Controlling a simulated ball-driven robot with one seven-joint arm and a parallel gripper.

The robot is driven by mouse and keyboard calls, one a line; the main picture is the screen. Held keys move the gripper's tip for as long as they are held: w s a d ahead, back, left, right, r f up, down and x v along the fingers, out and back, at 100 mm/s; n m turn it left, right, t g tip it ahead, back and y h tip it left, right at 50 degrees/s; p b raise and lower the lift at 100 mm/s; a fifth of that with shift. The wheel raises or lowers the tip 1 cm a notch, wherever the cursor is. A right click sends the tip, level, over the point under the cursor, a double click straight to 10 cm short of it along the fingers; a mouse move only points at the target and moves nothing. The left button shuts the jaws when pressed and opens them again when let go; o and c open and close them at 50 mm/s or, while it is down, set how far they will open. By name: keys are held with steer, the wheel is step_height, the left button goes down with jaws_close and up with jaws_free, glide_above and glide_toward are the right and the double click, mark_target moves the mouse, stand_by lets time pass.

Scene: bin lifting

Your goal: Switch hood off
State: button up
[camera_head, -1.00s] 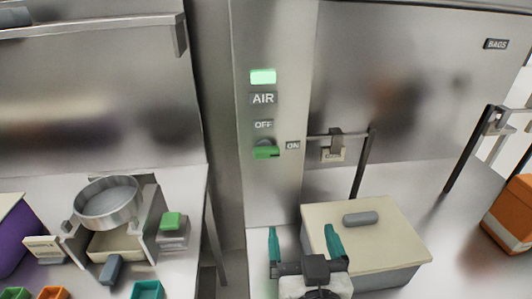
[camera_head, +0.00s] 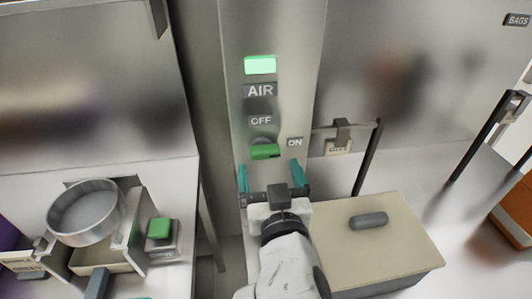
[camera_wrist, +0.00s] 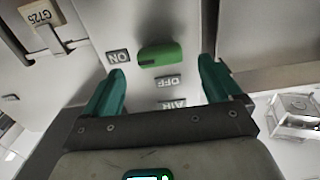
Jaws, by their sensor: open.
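The hood panel (camera_head: 285,70) has a lit green lamp (camera_head: 260,65) above an AIR label. Below are an OFF label (camera_head: 260,121), a green switch knob (camera_head: 265,151) and an ON label (camera_head: 294,142) to its right. The knob's handle lies sideways, pointing toward ON. My gripper (camera_head: 270,168) is open with teal fingers, just below the knob in the head view. In the wrist view the panel appears upside down; the knob (camera_wrist: 160,55) shows between and slightly beyond my open fingertips (camera_wrist: 162,68). I cannot tell whether they touch it.
A cream-topped box (camera_head: 385,245) with a grey handle stands right of my arm. A latch with a dark bar (camera_head: 340,137) is right of the switch. At left are a round metal sieve (camera_head: 87,212) and a small green-topped scale (camera_head: 160,230). An orange bin (camera_head: 513,215) sits far right.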

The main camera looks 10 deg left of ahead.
mark_target(266, 157)
steer(key=shift+x, duration=2.25)
steer(key=c, duration=1.1)
